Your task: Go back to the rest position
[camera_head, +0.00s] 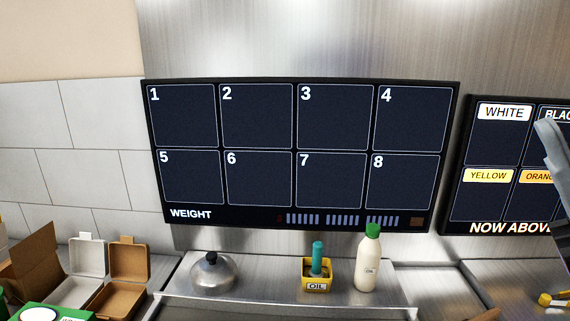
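I cannot make out my gripper or its fingertips in the head view. A light grey, angled piece enters at the right edge, in front of the colour-label screen. I cannot tell whether it belongs to my arm. The rest position itself has no visible mark.
A dark screen (307,150) with numbered cells hangs on the steel wall. A colour-label screen (490,145) is at right. On the ledge stand a silver domed lid (213,274), a yellow oil holder (317,286) and a green-capped bottle (367,264). Open boxes (125,263) are at left.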

